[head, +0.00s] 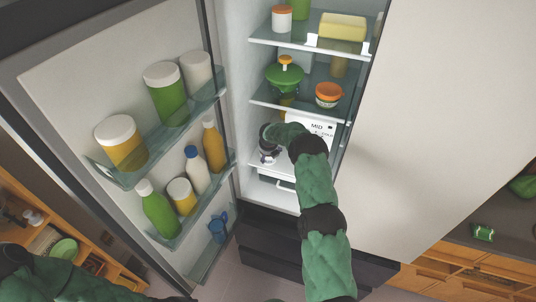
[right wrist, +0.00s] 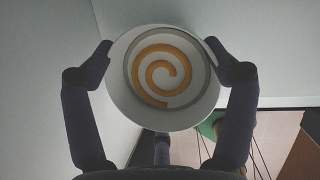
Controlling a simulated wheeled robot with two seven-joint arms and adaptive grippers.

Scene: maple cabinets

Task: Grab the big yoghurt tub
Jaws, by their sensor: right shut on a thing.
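A round white tub with an orange spiral on its face (right wrist: 166,72) fills the middle of the right wrist view. It fits the big yoghurt tub, though no label text is readable. My right gripper (right wrist: 162,62) is shut on it, one dark finger against each side. In the head view my right arm reaches into the open fridge, and the right gripper (head: 268,155) is at the lower shelf level. The tub is small and mostly hidden there by the gripper. My left arm shows at the lower left, but its gripper is out of view.
The fridge door stands open at left, with jars and bottles on its racks (head: 166,148). Upper shelves hold a green pot (head: 285,78), an orange-lidded bowl (head: 329,95) and a yellow block (head: 343,27). A white box marked MID (head: 318,128) is close to my right forearm.

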